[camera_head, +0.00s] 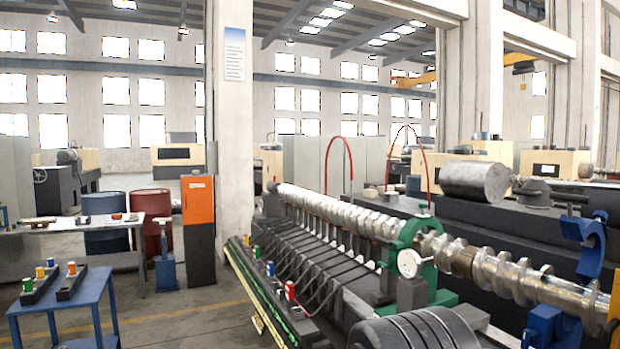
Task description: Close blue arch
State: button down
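The blue arch (590,234) stands at the right, behind the long shiny screw shaft (495,275). It is a curved, C-like piece, swung up and back, and its curve is not over the shaft. A blue block (545,322) is on the near side of the shaft at the bottom right; its lower part is cut off by the frame. I cannot tell how the block and the arch join, as the shaft hides the part between them. My gripper is not in view.
A green arch (412,232) with a round white dial (408,262) surrounds the shaft left of the blue arch. A dark ribbed cylinder (420,332) lies at the bottom centre. A blue table (65,301) stands at the left. The floor (180,315) between table and machine is clear.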

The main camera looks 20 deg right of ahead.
aim_at(592, 234)
jog(key=i+z, duration=0.2)
jog(key=z, duration=0.2)
jog(key=i+z, duration=0.45)
jog(key=z, duration=0.3)
jog(key=i+j+z, duration=0.2)
jog(key=z, duration=0.15)
